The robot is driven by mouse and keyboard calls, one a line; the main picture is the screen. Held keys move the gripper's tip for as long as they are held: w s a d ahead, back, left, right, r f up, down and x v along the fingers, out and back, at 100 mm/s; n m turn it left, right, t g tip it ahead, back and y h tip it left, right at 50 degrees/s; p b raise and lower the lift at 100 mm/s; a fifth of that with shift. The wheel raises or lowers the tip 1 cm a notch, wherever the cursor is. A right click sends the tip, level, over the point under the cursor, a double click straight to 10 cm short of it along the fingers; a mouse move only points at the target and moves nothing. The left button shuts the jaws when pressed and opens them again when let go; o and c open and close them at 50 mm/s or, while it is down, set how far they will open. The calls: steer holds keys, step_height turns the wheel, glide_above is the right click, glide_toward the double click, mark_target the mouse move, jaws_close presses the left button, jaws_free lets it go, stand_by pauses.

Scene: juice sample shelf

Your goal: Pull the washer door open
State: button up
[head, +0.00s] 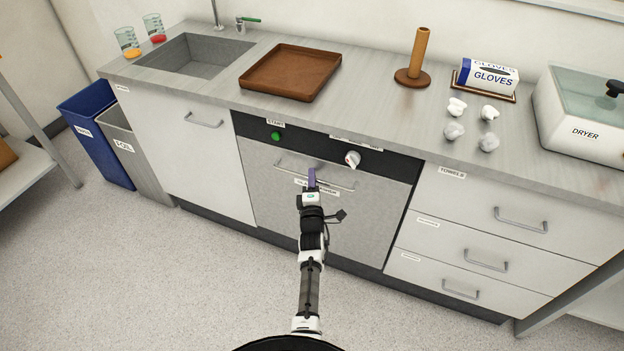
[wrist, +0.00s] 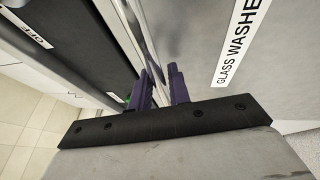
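The glass washer door (head: 310,215) is a grey metal front under the counter, and it looks closed, flush with the cabinets. Its handle (head: 338,185) is a thin horizontal bar near the top edge. My gripper (head: 312,174) is at the middle of this handle, and its purple fingers show in the head view. In the wrist view the two fingers (wrist: 162,88) stand close together with the handle bar (wrist: 151,48) running between them. They appear shut on it, though the contact is partly hidden. A "GLASS WASHE" label (wrist: 240,42) is on the door beside them.
Above the door, a dark panel has a green button (head: 276,136) and a white knob (head: 352,158). Drawers (head: 470,245) are at the right, a cabinet (head: 190,150) at the left. The floor (head: 180,290) before the door is clear except for my arm.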

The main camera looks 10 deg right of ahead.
jaws_close()
steer(key=shift+s+f, duration=0.1)
